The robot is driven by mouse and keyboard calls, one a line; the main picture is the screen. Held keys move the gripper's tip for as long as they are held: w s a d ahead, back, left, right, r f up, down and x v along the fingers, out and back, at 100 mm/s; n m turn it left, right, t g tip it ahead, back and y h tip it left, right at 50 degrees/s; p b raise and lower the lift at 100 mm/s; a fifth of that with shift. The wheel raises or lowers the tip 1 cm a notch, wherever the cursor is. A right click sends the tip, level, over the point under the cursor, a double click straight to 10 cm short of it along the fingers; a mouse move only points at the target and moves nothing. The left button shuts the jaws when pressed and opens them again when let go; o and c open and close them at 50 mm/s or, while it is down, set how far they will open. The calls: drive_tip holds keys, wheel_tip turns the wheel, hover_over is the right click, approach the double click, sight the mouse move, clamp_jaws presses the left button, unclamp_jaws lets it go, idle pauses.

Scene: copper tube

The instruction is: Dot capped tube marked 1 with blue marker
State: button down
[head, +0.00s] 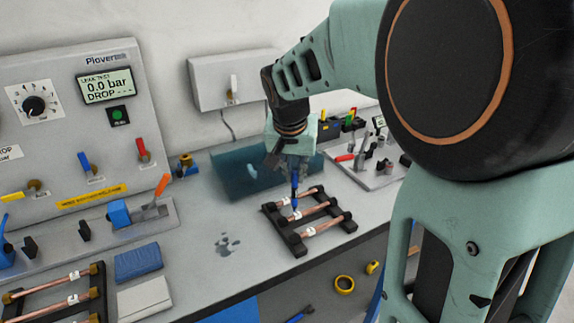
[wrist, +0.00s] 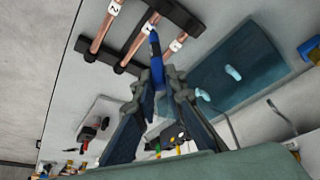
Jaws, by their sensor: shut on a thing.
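My gripper (head: 293,168) is shut on a blue marker (head: 294,190), tip down over the black rack (head: 295,245). The marker (wrist: 155,46) also shows between the fingers (wrist: 158,85) in the wrist view. Several copper tubes with white labels lie across the rack. The tube marked 1 (wrist: 177,44) is on the side nearest the dark teal mat, and the marker tip appears close beside it. The tube marked 2 (wrist: 104,27) is farthest from the mat, with another tube (wrist: 143,33) between. Whether the tip touches a tube cannot be told. No blue dot is discernible.
The dark teal mat (head: 235,182) lies behind the rack. The leak test panel (head: 60,130) and another tube rack (head: 50,295) are at left, beside blue and white cloths (head: 138,262). A tool tray (head: 365,165) stands at the back right. Bench left of the rack is mostly clear.

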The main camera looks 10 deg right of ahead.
drive_tip(key=shift+r+p, duration=1.35)
drive_tip(key=shift+r, duration=1)
drive_tip(key=shift+w, duration=0.1)
